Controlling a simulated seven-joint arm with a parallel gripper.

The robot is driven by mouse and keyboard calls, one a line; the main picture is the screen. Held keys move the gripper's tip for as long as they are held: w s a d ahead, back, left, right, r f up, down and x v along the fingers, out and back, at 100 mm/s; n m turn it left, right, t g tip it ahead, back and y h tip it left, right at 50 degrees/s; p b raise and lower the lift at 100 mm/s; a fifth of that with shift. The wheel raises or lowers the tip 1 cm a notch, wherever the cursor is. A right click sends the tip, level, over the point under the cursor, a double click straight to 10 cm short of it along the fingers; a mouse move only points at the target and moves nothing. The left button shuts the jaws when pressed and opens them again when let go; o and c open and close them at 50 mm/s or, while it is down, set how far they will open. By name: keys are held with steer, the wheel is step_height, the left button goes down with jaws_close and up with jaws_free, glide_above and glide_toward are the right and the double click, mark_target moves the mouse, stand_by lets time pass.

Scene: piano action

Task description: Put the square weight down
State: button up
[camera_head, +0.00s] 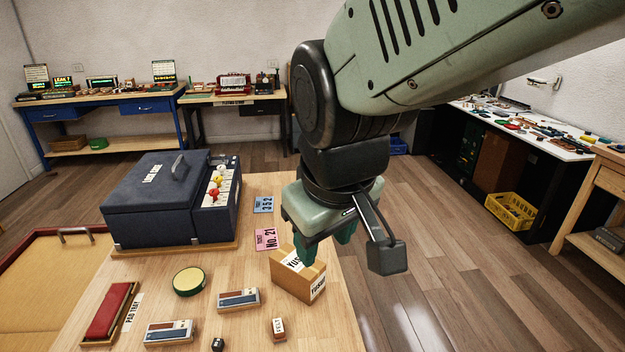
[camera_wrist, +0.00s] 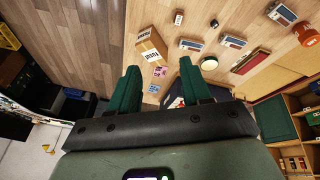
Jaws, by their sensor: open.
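A small dark cube (camera_head: 217,344), which looks like the square weight, sits on the wooden table at the bottom edge of the head view. It also shows as a small dark spot in the wrist view (camera_wrist: 214,23). My gripper (camera_head: 325,250) is open, with its green fingers pointing down. It hangs above and just behind the wooden box (camera_head: 298,277), well apart from the cube. In the wrist view my gripper (camera_wrist: 160,68) shows nothing between its fingers.
The table (camera_head: 245,330) also holds a felt block (camera_head: 279,328), two labelled blocks (camera_head: 238,299), a round green tin (camera_head: 188,281), a red pad (camera_head: 110,312), and pink (camera_head: 266,239) and blue (camera_head: 263,204) cards. A large dark blue case (camera_head: 155,205) stands at the back left.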

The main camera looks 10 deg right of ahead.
steer(key=s+d+r+m+t, duration=0.1)
steer(key=s+d+r+m, duration=0.3)
steer(key=s+r+m, duration=0.1)
steer(key=shift+s+d+r+t, duration=0.3)
steer(key=shift+s+r, duration=0.15)
steer(key=shift+s, duration=0.4)
steer(key=shift+o, duration=0.5)
stand_by(0.5)
